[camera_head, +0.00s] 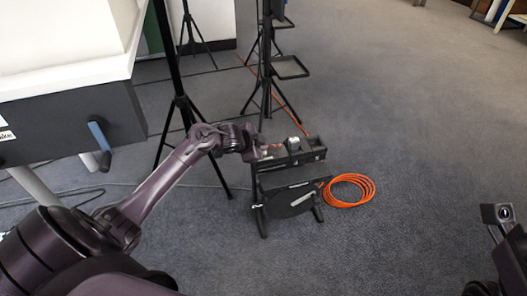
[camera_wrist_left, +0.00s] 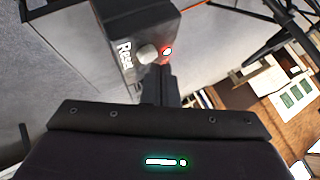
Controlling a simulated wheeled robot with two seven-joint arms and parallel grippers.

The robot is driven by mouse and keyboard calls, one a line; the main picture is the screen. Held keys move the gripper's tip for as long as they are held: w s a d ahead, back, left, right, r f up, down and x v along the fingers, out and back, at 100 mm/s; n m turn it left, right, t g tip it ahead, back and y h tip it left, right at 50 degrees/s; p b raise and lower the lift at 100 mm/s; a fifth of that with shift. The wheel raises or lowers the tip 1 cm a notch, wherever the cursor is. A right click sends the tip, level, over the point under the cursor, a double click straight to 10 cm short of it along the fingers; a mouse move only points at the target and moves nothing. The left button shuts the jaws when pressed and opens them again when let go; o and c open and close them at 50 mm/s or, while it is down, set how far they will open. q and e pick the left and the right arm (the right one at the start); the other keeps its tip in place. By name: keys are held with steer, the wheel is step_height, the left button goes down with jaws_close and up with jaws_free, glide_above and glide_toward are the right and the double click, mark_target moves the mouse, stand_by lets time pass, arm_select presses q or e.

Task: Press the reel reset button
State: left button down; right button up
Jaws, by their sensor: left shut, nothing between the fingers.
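The reel unit (camera_head: 291,198) is a black stand on the carpet with a dark box (camera_head: 305,150) on top. In the left wrist view, the box (camera_wrist_left: 125,18) has a white "Reset" label, a round silver reset button (camera_wrist_left: 147,53) and a red-lit indicator (camera_wrist_left: 167,51) beside it. My left gripper (camera_head: 262,151) is shut and empty at the box's left end. In the left wrist view its fingertips (camera_wrist_left: 158,70) are just below the button, very close; I cannot tell whether they touch it. Part of my right arm shows at the lower right, its fingers not clear.
A coil of orange cable (camera_head: 349,190) lies right of the reel. Black tripod stands (camera_head: 180,100) rise behind and left of it. A white-topped table (camera_head: 60,60) with a blue-handled crank (camera_head: 99,135) is at the left. The carpet at right is clear.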

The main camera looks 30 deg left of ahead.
arm_select(q)
steer(key=shift+f, duration=0.1)
stand_by(0.3)
steer(key=shift+f, duration=0.35)
steer(key=shift+r+p, duration=0.4)
steer(key=shift+p, duration=0.4)
